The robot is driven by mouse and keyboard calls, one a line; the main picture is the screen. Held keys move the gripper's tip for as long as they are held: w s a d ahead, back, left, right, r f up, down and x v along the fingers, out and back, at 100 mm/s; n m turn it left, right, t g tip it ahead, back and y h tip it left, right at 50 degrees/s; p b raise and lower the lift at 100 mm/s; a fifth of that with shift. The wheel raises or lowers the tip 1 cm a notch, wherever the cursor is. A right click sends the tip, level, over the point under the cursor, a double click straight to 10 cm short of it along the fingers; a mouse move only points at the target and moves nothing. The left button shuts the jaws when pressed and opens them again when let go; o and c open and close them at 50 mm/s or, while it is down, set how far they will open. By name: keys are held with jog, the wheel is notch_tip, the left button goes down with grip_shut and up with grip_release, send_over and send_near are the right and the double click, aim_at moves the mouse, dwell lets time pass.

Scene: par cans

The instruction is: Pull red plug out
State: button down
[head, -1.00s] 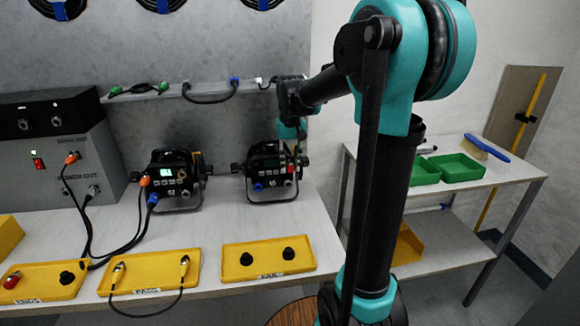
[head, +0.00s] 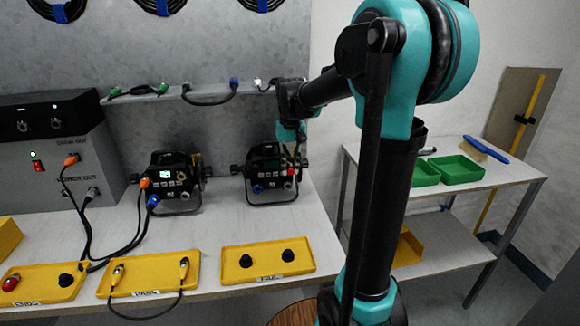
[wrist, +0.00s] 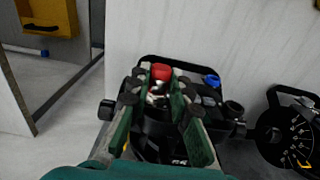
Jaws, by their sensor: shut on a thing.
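The red plug (wrist: 161,72) sits at the black par can on the right of the bench (head: 268,183), and its red end also shows in the head view (head: 291,171). In the wrist view my gripper (wrist: 158,92) has its two green fingers on either side of the plug, shut on its silvery body below the red end. The par can's black housing (wrist: 150,135) lies right behind and below the fingers. Whether the plug is still seated in its socket is hidden by the fingers. A blue plug (wrist: 211,81) is beside it on the same can.
A second par can (head: 172,182) with orange and blue plugs and cables stands to the left. Yellow trays (head: 230,278) line the bench's front. A side table with green bins (head: 455,169) is at the right.

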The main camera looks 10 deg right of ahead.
jog(key=shift+s, duration=0.6)
jog(key=shift+s, duration=0.35)
jog(key=shift+s, duration=1.15)
